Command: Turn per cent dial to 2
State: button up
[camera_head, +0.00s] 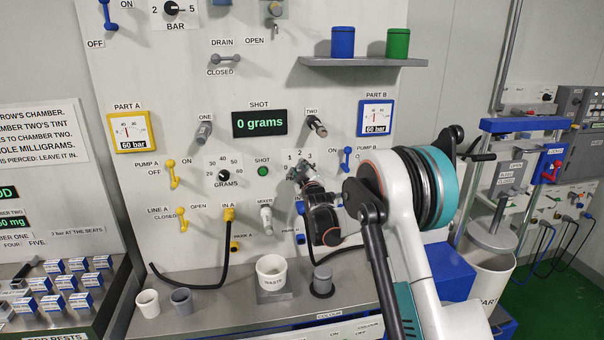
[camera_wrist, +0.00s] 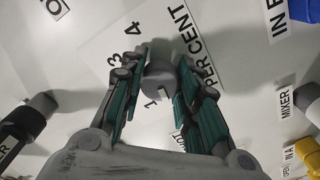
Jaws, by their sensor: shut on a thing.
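The per cent dial (camera_wrist: 160,82) is a round grey knob on a white plate lettered PERCENT, in the middle of the wrist view. Its figures 1, 3 and 4 show there, while 2 is hidden behind a finger. My gripper (camera_wrist: 159,76) has its two green-lined fingers on either side of the knob, shut on it. In the head view my gripper (camera_head: 297,172) is at the panel below the figures 1, 2 and 3, and covers the knob. I cannot tell which figure the dial points to.
The GRAMS dial (camera_head: 223,176) and a green SHOT button (camera_head: 263,171) are to the left. The MIXER lever (camera_head: 265,218) is below left, the TWO lever (camera_head: 317,126) above. A blue valve handle (camera_head: 346,158) is close on the right. A white WASTE cup (camera_head: 272,272) stands below.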

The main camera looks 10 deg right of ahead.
jog(key=m+b, duration=0.1)
jog(key=m, duration=0.2)
jog(key=shift+f+m, duration=0.15)
jog(key=shift+m, duration=0.15)
jog(key=m+b, duration=0.1)
jog(key=m, duration=0.3)
jog(key=shift+m+b, duration=0.3)
jog(key=shift+b, duration=0.05)
jog(key=m, duration=0.3)
jog(key=shift+m+b, duration=0.3)
jog(key=shift+b, duration=0.05)
jog(key=shift+m+b, duration=0.3)
jog(key=shift+m, duration=1.6)
jog(key=shift+a, duration=0.1)
